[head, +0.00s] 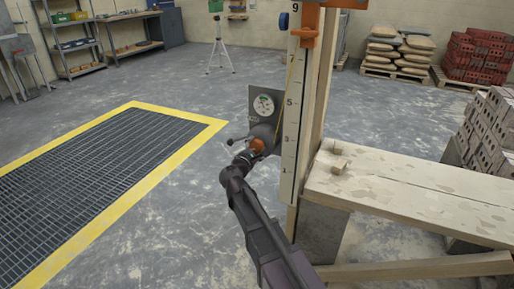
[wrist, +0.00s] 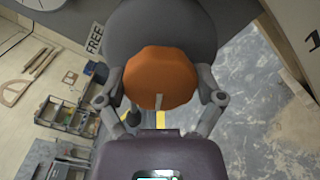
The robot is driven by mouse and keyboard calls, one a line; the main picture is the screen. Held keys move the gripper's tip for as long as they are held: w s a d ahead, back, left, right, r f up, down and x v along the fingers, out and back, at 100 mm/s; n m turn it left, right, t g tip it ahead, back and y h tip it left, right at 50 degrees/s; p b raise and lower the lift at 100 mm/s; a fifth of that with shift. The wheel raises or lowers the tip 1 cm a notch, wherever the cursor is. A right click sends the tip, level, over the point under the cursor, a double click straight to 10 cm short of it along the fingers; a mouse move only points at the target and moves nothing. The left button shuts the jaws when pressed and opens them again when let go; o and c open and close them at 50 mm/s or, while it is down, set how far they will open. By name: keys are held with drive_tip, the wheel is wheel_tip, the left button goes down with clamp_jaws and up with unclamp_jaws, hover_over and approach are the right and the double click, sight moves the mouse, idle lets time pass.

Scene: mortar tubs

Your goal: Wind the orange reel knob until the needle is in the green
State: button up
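The orange reel knob (head: 258,145) sits low on a grey plate (head: 257,93) beside the upright measuring staff. In the wrist view the knob (wrist: 160,75) fills the middle, with a pale mark at its lower edge. My gripper (wrist: 160,82) has one finger on each side of the knob, and both fingertips appear to touch its rim. In the head view my gripper (head: 250,154) reaches the knob from below. A round dial (head: 263,105) with some green on its face is above the knob. Its needle is too small to read.
The numbered staff (head: 294,120) stands just right of the knob. A plank bench (head: 410,190) and stacked bricks (head: 490,130) are further right. A dark lever with a ball end (head: 231,142) sticks out left of the knob. A yellow-edged floor grate (head: 100,160) lies left.

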drive_tip(key=c, duration=0.4)
drive_tip(key=shift+o, duration=0.2)
drive_tip(key=shift+m, duration=2.4)
drive_tip(key=o, duration=0.9)
drive_tip(key=shift+s, duration=0.1)
